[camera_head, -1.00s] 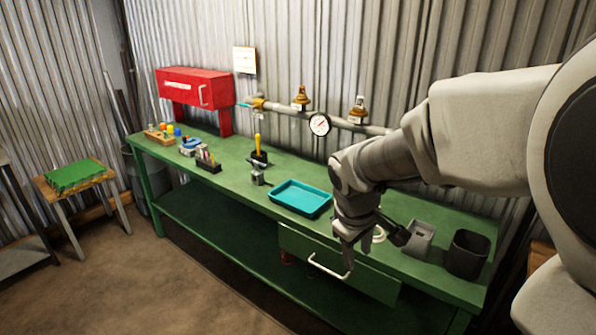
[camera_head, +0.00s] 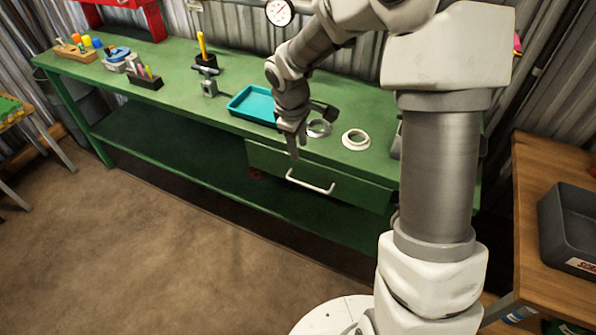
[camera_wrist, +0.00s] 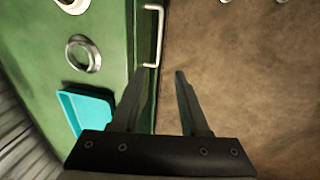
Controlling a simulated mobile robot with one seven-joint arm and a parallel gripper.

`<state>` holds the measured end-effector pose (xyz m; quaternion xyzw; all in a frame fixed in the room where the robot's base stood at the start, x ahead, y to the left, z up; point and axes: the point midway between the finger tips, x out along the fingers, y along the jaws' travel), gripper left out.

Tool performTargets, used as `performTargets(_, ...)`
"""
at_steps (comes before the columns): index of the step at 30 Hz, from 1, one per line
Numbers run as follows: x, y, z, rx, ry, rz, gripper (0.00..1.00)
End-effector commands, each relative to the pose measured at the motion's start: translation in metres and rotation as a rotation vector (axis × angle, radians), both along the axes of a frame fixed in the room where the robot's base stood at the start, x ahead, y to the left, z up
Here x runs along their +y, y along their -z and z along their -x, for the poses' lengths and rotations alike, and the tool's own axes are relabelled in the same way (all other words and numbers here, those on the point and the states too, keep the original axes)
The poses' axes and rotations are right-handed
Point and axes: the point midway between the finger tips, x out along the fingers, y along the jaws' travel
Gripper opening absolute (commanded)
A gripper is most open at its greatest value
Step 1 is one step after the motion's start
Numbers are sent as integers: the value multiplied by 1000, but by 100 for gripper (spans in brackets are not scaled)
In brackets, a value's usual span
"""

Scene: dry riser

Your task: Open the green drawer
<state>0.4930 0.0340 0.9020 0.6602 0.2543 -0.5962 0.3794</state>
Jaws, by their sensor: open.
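The green drawer (camera_head: 345,182) is under the top of the green workbench and looks shut, its front level with the bench's front edge. Its pale bar handle (camera_head: 310,184) runs across the front. In the wrist view the handle (camera_wrist: 155,35) lies just beyond my fingertips, nearer the left finger. My gripper (camera_head: 293,148) points down in front of the drawer, above the handle's left end. In the wrist view my gripper (camera_wrist: 160,73) is open and empty, its two dark fingers apart and not visibly touching the handle.
A teal tray (camera_head: 256,104) and pale rings (camera_head: 356,139) lie on the workbench (camera_head: 185,80) near my arm. A clamp (camera_head: 209,84) and a black holder stand further left. A wooden table (camera_head: 540,220) with a dark bin (camera_head: 575,232) is at the right. The floor in front is clear.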

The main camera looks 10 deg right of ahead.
Motion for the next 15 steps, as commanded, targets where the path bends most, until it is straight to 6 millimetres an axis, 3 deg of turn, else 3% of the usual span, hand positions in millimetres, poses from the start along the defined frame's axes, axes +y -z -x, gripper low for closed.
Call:
performTargets(8,-1,21,-3,7,-9,0,45)
performTargets(15,-6,70,-10,9,-9,0,45)
